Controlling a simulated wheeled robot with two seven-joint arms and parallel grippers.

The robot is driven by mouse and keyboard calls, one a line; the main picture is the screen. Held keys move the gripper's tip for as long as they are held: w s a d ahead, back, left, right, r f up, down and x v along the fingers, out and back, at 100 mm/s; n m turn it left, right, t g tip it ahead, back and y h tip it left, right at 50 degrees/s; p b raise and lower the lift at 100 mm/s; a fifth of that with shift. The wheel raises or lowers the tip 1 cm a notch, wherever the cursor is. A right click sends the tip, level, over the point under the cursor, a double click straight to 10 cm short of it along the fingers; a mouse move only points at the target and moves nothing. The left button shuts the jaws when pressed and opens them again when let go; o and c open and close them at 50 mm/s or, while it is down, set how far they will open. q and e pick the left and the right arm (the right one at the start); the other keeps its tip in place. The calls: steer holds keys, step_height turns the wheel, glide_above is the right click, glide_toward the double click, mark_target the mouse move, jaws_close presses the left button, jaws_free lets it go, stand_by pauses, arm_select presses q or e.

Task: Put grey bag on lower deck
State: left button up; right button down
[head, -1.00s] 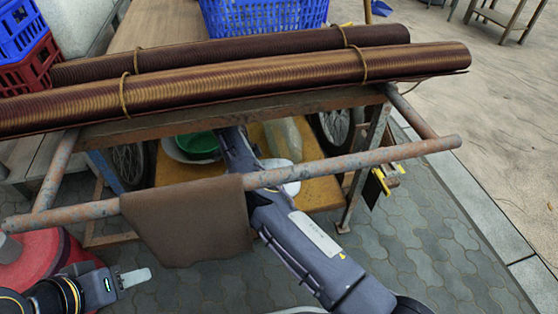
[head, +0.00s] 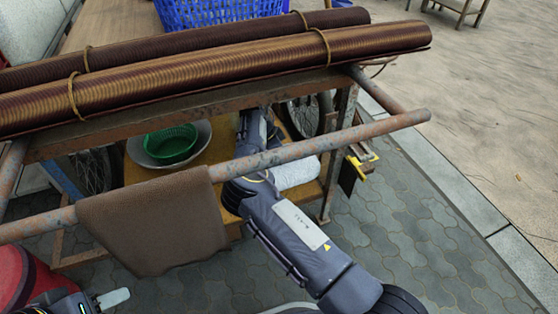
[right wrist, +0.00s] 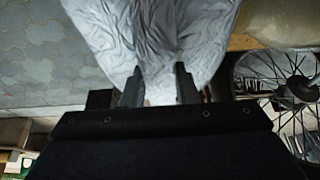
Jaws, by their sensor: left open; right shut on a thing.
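The grey bag (right wrist: 150,35) is pale and wrinkled and fills the top middle of the right wrist view. My right gripper (right wrist: 158,88) is shut on its near end. In the head view, a pale, rounded part that looks like this bag (head: 296,173) shows just right of my right arm, over the lower deck (head: 205,160), an orange-yellow board under the cart. I cannot tell whether the bag rests on the deck. My right fingers are hidden in the head view. My left gripper (head: 113,298) is open and empty at the lower left, away from the bag.
A green basket (head: 170,145) in a pale basin sits on the deck's left. A spoked wheel (right wrist: 275,75) is close right of my right gripper.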

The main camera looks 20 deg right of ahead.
steer(key=shift+f+b, duration=0.7)
steer(key=shift+f, duration=0.85)
steer(key=shift+f+b, duration=0.6)
steer(key=shift+f, duration=0.05)
steer(key=c, duration=1.1)
jaws_free()
